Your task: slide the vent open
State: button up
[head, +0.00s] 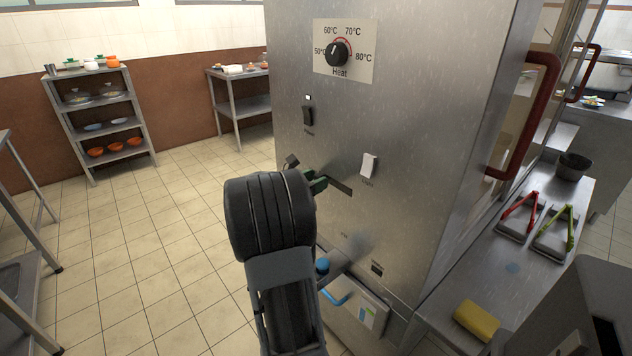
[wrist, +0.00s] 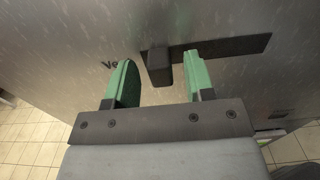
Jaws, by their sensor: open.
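The vent's dark slider knob (wrist: 159,68) sticks out at the left end of a dark horizontal slot (wrist: 235,47) in the wrist view. A label starting "Ve" is partly hidden by the left finger. My gripper (wrist: 160,80) is open, with one green finger on each side of the knob and gaps between. In the head view my gripper (head: 317,184) is at the front of the steel cabinet (head: 410,130), largely behind my arm. The right part of the slot (head: 341,188) shows there; the knob cannot be made out.
The cabinet carries a heat dial (head: 337,54), a dark switch (head: 307,115), a white switch (head: 368,165) and a red door handle (head: 526,115). A blue-handled item (head: 335,297) is low down. A counter (head: 500,265) with tongs stands right.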

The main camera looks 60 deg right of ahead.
jog(key=shift+s+d, duration=0.15)
jog(key=shift+d, duration=0.15)
grip_shut()
dwell(0.4)
